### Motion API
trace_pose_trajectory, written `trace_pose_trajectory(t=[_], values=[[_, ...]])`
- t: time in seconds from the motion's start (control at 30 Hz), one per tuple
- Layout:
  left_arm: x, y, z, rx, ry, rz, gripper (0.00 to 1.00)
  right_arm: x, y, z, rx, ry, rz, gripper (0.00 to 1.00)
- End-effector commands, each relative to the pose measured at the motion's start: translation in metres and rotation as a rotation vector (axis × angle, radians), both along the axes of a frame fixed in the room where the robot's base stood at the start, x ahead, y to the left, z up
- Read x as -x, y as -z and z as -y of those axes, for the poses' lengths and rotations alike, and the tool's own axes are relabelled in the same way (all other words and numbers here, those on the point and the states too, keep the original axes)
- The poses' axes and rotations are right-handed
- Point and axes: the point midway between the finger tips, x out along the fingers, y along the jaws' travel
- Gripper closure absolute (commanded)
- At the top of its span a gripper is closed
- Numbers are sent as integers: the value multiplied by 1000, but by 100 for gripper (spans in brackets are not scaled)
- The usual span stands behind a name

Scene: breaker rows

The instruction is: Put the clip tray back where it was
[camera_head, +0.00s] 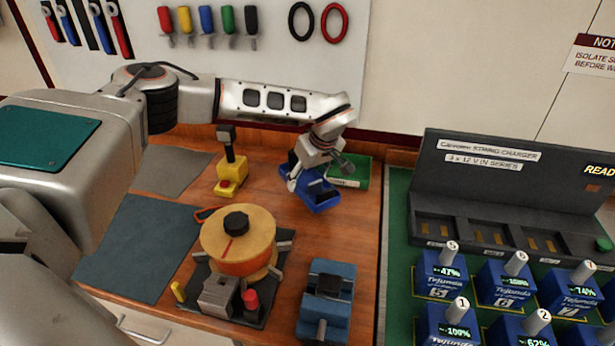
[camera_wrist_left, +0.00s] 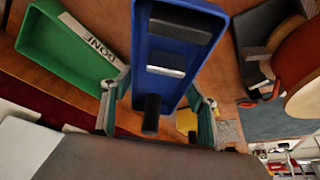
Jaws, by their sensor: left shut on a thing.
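The clip tray (camera_head: 325,204), a small blue open tray, is in my left gripper (camera_head: 312,178) above the back middle of the wooden bench. In the left wrist view the tray (camera_wrist_left: 165,55) lies between the two fingers, with dark and grey bar-shaped pieces inside and a black peg at its near end. My left gripper is shut on the tray. The arm partly covers it in the head view, and I cannot tell whether its underside touches the bench. My right gripper is not in view.
A green tray marked DONE (camera_wrist_left: 62,50) lies close beside the blue tray. A yellow-and-black tool (camera_head: 230,172), a round wooden-topped fixture (camera_head: 240,255) and a blue vise (camera_head: 328,290) stand on the bench. The charger (camera_head: 520,185) and several batteries are at the right.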

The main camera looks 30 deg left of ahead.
Motion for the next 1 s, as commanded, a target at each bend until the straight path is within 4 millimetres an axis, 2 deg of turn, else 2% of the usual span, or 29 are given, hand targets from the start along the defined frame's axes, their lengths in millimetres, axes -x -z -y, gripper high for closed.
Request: trace_pose_trajectory(t=[0.2, 0.73, 0.77, 0.8, 1.0], values=[[-1, -2, 0, 1, 0, 3, 77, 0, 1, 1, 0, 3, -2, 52], [-1, 10, 0, 1, 0, 3, 77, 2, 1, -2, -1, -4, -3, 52], [-1, 11, 0, 0, 0, 1, 36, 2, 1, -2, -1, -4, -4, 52], [0, 11, 0, 0, 0, 1, 26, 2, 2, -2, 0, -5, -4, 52], [-1, 11, 0, 0, 0, 1, 25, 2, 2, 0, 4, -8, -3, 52]])
